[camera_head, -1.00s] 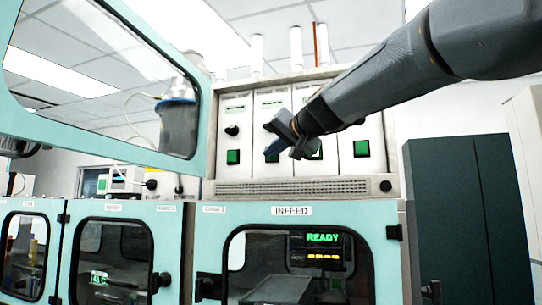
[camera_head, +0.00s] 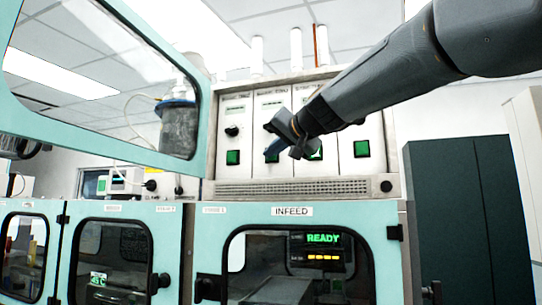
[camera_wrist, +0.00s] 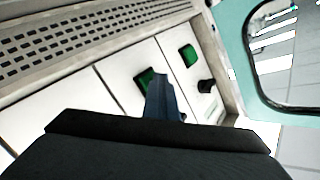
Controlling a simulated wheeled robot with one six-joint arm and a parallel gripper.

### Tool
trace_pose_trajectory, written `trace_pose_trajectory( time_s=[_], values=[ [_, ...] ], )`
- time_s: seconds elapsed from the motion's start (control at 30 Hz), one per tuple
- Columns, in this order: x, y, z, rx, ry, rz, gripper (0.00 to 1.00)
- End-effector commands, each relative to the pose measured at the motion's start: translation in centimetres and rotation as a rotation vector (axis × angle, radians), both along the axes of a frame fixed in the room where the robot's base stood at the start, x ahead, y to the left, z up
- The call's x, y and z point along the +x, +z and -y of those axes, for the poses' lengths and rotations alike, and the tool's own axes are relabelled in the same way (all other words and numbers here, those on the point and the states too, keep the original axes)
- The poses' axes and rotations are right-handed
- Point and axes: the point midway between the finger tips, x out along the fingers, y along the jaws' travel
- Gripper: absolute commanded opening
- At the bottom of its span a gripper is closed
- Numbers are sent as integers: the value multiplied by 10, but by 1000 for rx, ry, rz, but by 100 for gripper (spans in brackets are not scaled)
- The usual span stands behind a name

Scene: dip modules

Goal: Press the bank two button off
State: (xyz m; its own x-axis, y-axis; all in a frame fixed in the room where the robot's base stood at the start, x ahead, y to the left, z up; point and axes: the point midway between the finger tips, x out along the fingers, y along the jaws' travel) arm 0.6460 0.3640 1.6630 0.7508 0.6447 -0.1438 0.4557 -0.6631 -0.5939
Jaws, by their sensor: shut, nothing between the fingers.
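A row of white modules stands on the cabinet in the head view, each with a green square button. The second module from the left (camera_head: 270,102) has its button largely hidden behind my gripper (camera_head: 270,152). In the wrist view that green button (camera_wrist: 143,77) shows beside the fingertips of my gripper (camera_wrist: 158,76), which overlap its edge. My gripper is shut and empty. I cannot tell whether the fingertips touch the button. The module labels are too small to read.
The leftmost module has a green button (camera_head: 232,157) and a black knob (camera_head: 232,131). The third button (camera_head: 316,153) is partly behind my arm; the fourth (camera_head: 361,149) is clear. A raised teal-framed window (camera_head: 203,120) is at left. A vent grille (camera_head: 290,187) runs below.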

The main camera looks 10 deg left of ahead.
Motion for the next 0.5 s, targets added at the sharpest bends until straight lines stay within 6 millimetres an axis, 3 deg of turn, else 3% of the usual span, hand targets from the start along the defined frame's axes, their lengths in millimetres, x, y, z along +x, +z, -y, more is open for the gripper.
trace_pose_trajectory(
  time_s=[0.5],
  values=[
    [-48,1,-5,-1,3,0,0]
  ],
)
